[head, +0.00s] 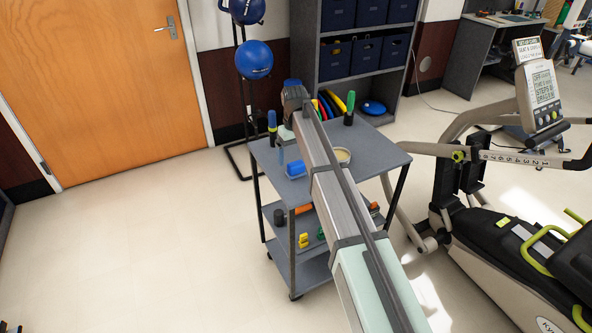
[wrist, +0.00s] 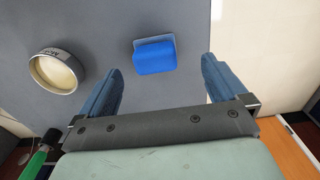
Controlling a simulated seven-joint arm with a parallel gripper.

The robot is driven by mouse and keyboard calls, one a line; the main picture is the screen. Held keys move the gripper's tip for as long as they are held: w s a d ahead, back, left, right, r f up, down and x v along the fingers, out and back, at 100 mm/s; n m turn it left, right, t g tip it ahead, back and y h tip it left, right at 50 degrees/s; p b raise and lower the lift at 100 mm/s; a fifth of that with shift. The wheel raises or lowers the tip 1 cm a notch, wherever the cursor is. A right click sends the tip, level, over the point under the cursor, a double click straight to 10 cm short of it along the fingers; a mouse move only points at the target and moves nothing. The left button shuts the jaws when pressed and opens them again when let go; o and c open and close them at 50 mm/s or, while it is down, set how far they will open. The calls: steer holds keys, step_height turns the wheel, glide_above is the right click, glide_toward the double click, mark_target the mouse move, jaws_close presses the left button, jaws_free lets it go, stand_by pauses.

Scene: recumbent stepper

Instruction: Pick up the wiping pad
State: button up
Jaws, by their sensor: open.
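The wiping pad is a small blue block on a paler flat base (head: 296,169). It lies on the grey top of the cart (head: 372,160), near its left front part. In the wrist view the pad (wrist: 154,55) shows ahead of my gripper (wrist: 161,66), between the lines of its two blue fingers and a little left of centre. The fingers are wide apart with nothing between them, and no contact with the pad shows. In the head view my arm hides part of the cart top, and only a bit of my gripper (head: 282,156) shows.
A round tin with pale contents (head: 342,155) stands on the cart, also in the wrist view (wrist: 58,72). The stepper (head: 490,235) is to the right.

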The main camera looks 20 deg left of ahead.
mark_target(296, 163)
steer(key=shift+w+d+f, duration=0.1)
steer(key=shift+w+f, duration=0.05)
steer(key=shift+f, duration=0.95)
steer(key=shift+w+a+f, duration=0.1)
steer(key=shift+w+f, duration=0.1)
steer(key=shift+f, duration=0.85)
steer(key=shift+w+d+f, duration=0.1)
steer(key=shift+w+f, duration=0.05)
steer(key=shift+f, duration=0.95)
steer(key=shift+c, duration=0.2)
steer(key=c, duration=1.1)
step_height(296, 163, up, 10)
steer(key=shift+r, duration=0.1)
